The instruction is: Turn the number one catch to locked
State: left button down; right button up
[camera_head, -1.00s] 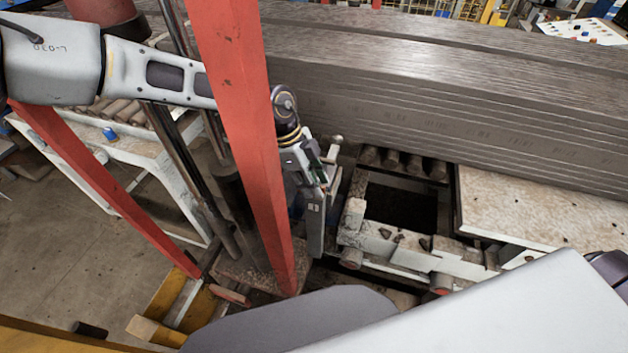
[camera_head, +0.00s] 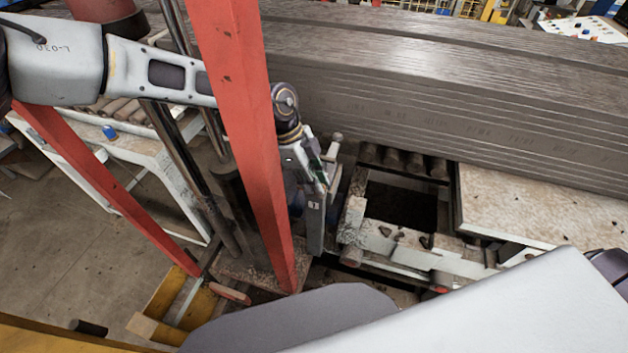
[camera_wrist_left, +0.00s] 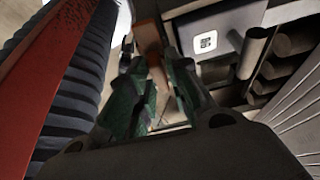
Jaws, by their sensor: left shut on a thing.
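My left gripper (camera_head: 326,168) is behind the red post in the head view, beside the near end of the brown stack. In the left wrist view its two green-padded fingers (camera_wrist_left: 156,92) are close together, with a narrow gap between them. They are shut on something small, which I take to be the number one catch. The fingers hide most of it, so I cannot read its angle. An orange-brown bar (camera_wrist_left: 149,45) shows between and beyond the fingertips. My right gripper is not in view.
A red post (camera_head: 240,130) stands close in front of my left wrist. A tall layered stack (camera_head: 470,110) fills the back right. A pale frame (camera_head: 385,243) with an opening lies right of the gripper.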

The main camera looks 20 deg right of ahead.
pick_arm(q)
jog(key=m+b, duration=0.1)
jog(key=m, duration=0.1)
jog(key=m+g+y+b, duration=0.1)
jog(key=shift+w+d+f+m, duration=0.1)
jog(key=shift+d+f+m, duration=0.05)
jog(key=shift+m, duration=0.25)
jog(key=m+b, duration=0.1)
jog(key=m, duration=0.1)
jog(key=m+y+b, duration=0.1)
jog(key=m, duration=0.1)
jog(key=shift+d+g+y+b, duration=0.1)
jog(key=shift+g+y+b, duration=0.2)
jog(key=shift+b, duration=0.05)
jog(key=m+y+b, duration=0.1)
jog(key=m, duration=0.1)
jog(key=m+b, duration=0.1)
jog(key=m, duration=0.2)
jog(key=shift+d+y, duration=0.1)
jog(key=shift+y, duration=0.3)
jog(key=shift+m+t+y+b, duration=0.4)
jog(key=shift+m+y+b, duration=0.5)
jog(key=shift+m, duration=1.4)
jog(key=c, duration=1.5)
grip_release()
